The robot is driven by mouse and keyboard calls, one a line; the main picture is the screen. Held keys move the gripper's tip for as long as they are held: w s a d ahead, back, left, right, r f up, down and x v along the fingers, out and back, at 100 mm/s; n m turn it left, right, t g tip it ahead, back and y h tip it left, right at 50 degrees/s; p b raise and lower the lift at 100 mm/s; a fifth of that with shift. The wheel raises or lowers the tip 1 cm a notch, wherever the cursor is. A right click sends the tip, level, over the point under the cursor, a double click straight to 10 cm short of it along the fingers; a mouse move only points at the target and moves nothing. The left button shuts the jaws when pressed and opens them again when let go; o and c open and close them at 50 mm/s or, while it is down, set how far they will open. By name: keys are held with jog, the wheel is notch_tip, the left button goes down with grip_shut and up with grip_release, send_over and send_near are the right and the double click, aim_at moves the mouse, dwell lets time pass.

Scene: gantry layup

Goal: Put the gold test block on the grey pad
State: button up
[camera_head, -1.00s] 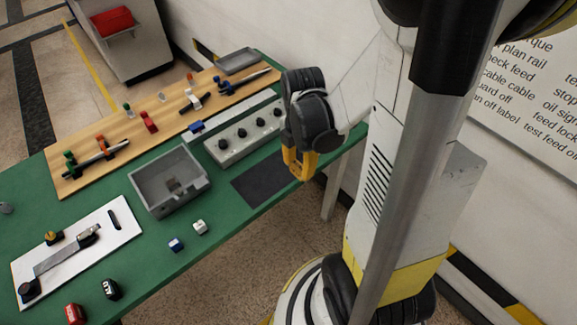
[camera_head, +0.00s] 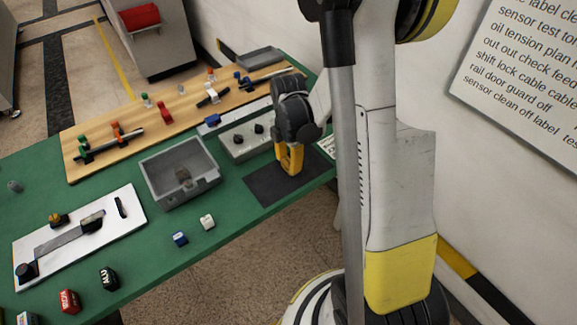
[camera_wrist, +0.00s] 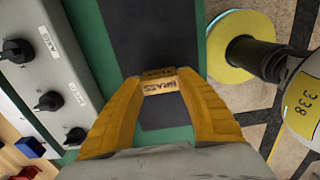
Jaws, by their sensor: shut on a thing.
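The gold test block (camera_wrist: 160,86), marked BRASS, is between my gripper's two fingertips in the wrist view. My yellow-fingered gripper (camera_head: 289,172) is shut on it. The dark grey pad (camera_head: 262,190) lies on the green table near its front edge. In the head view, my gripper is over the right part of the pad, fingers pointing down. In the wrist view the pad (camera_wrist: 150,32) shows behind the block and on both sides of it lengthwise. I cannot tell whether the block touches the pad.
A control box (camera_head: 232,149) with black knobs stands just behind the pad. A grey open bin (camera_head: 157,198) is to its left. A white block (camera_head: 207,222) and a blue block (camera_head: 180,239) lie on the green table (camera_head: 235,225) to the front left.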

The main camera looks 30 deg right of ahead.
jog(key=shift+f, duration=0.5)
jog(key=shift+f, duration=0.2)
jog(key=o, duration=1.4)
jog(key=shift+c, duration=0.2)
